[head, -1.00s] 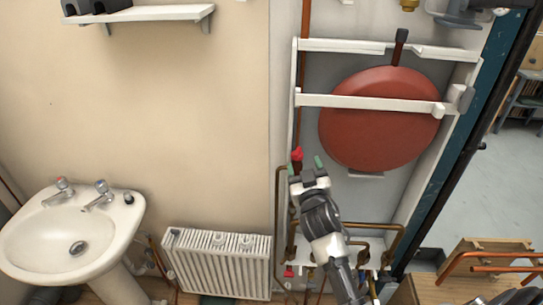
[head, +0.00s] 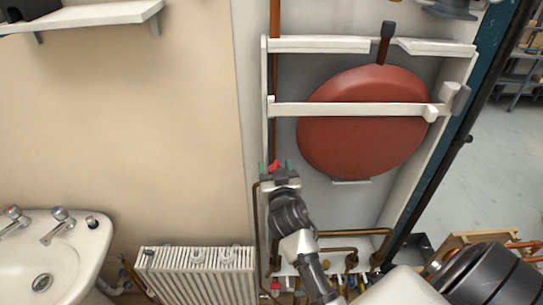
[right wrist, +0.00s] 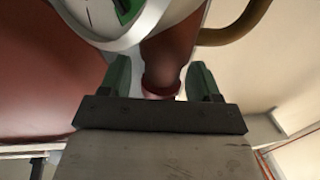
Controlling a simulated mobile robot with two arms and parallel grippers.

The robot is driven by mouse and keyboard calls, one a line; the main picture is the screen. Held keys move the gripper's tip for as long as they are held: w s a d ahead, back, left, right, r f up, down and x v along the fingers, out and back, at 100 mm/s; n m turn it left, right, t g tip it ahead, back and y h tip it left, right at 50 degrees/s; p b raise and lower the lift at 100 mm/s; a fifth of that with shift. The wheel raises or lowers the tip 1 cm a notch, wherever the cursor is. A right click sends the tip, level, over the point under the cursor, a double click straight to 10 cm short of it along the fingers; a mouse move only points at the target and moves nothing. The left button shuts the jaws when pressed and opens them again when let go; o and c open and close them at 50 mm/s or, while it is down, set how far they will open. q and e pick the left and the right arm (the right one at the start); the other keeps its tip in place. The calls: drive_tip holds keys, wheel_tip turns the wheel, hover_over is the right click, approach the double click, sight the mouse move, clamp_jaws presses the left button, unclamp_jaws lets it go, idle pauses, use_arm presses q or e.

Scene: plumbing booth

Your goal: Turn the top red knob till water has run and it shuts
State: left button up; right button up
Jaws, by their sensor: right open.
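The top red knob (head: 275,165) sits on the upright copper pipe at the left side of the recessed panel. My right gripper (head: 277,168) is open, with its green fingertips on either side of the knob. In the right wrist view, a dark red-brown round part (right wrist: 166,62) stands between the open green fingers, with gaps visible beside it. I cannot tell whether either finger touches the knob. A lower red knob (head: 275,285) shows near the panel's bottom. My left gripper is not in view.
A large red round vessel (head: 365,125) sits behind a white crossbar (head: 350,109), right of the gripper. A white radiator (head: 195,275) and a sink (head: 75,250) stand to the left. Copper pipes (head: 345,234) run below.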

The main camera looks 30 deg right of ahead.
drive_tip(key=shift+w+d, duration=0.1)
drive_tip(key=shift+w, duration=0.1)
drive_tip(key=shift+s+r, duration=0.15)
drive_tip(key=shift+s, duration=0.05)
drive_tip(key=shift+s+a+r, duration=0.2)
drive_tip(key=shift+s+a, duration=0.1)
drive_tip(key=shift+a, duration=0.05)
drive_tip(key=c, duration=0.3)
drive_tip(key=shift+c, duration=1.3)
drive_tip(key=shift+d+f, duration=0.1)
drive_tip(key=shift+c, duration=1.7)
drive_tip(key=shift+r+n+t+y+p, duration=0.25)
drive_tip(key=shift+n+t+y+p, duration=0.15)
drive_tip(key=shift+n+y+p, duration=0.55)
drive_tip(key=shift+d+f+n+y, duration=0.1)
drive_tip(key=shift+f+n+y, duration=0.2)
drive_tip(key=shift+y, duration=0.55)
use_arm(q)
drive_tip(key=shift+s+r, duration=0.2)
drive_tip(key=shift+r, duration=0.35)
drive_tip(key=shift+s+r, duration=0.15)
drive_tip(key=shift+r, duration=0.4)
use_arm(e)
drive_tip(key=shift+r+n+y, duration=0.1)
drive_tip(key=shift+n+y, duration=0.15)
drive_tip(key=shift+y, duration=0.15)
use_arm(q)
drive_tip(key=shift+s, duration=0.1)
